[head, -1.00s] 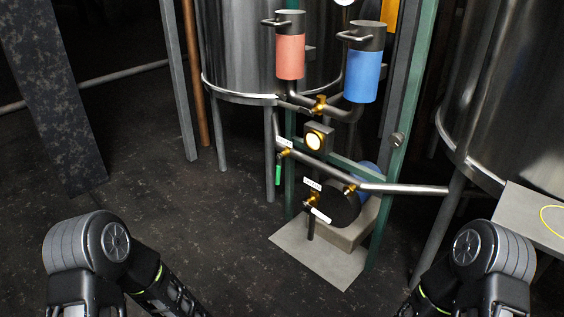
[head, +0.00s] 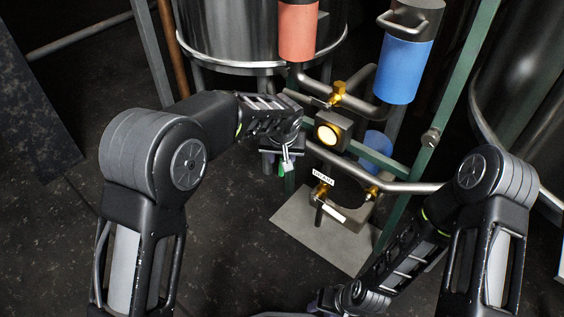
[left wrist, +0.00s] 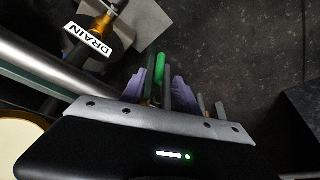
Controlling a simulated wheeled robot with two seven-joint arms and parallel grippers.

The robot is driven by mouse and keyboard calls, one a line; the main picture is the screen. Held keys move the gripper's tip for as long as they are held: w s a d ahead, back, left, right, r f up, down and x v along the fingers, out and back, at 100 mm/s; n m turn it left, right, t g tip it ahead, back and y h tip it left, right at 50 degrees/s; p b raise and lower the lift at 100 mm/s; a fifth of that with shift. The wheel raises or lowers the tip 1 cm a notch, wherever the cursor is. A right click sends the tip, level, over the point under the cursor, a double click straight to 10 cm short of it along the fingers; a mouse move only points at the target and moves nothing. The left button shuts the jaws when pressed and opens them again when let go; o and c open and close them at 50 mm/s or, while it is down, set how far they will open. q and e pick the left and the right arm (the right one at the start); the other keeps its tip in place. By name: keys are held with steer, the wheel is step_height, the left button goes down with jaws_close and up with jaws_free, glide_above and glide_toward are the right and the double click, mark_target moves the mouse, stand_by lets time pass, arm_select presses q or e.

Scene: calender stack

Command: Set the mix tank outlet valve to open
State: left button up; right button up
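A valve with a green lever (head: 281,169) hangs on the pipework below the steel tank (head: 255,30); its body and tag are mostly hidden behind my left gripper. My left gripper (head: 279,165) is at this lever. In the left wrist view its two purple fingers (left wrist: 159,84) stand apart, with the green lever (left wrist: 160,66) between them, pointing away from the gripper. I cannot tell whether either finger touches it.
A lit yellow button box (head: 331,132) is close right of my left gripper. A red cylinder (head: 298,30) and a blue cylinder (head: 407,72) stand above. A grey pipe (head: 385,186) and a green frame post (head: 440,125) are to the right. Dark floor (head: 225,215) is open at left.

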arm_select(q)
steer(key=shift+f, duration=0.1)
steer(key=b+x, duration=0.2)
steer(key=x, duration=0.4)
steer(key=shift+f+b, duration=0.2)
steer(key=shift+b, duration=0.15)
steer(key=shift+w+f, duration=0.35)
steer(key=shift+f, duration=0.25)
steer(key=shift+c, duration=0.4)
jaws_close()
